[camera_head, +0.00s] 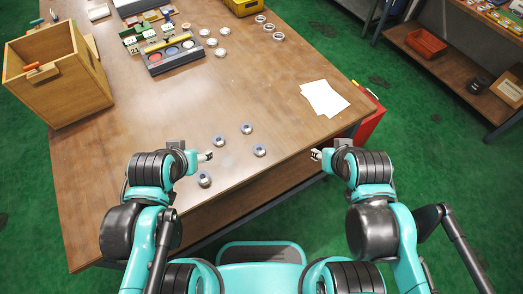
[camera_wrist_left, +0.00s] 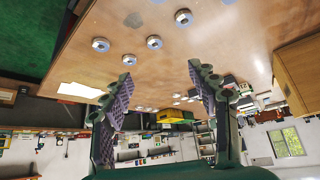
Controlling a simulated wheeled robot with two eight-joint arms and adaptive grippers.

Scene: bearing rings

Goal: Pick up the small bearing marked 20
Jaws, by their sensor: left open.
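Several small bearings lie on the front part of the wooden table: one (camera_head: 218,141) just beyond my left gripper, one (camera_head: 246,128) farther back, one (camera_head: 260,150) to the right, and a larger-looking one (camera_head: 204,179) nearer the front edge. Their markings are too small to read, so I cannot tell which is marked 20. In the left wrist view, bearings (camera_wrist_left: 154,42) lie beyond the fingertips. My left gripper (camera_head: 206,156) is open and empty, its two fingers (camera_wrist_left: 162,72) spread wide. My right gripper (camera_head: 318,154) hangs near the table's right front edge; its jaw opening is unclear.
More rings (camera_head: 220,52) lie farther back, near a dark tray with coloured round pieces (camera_head: 174,54). A wooden box (camera_head: 60,80) stands at the left, white paper (camera_head: 324,98) at the right, a yellow bin (camera_head: 245,7) at the back. The table's middle is clear.

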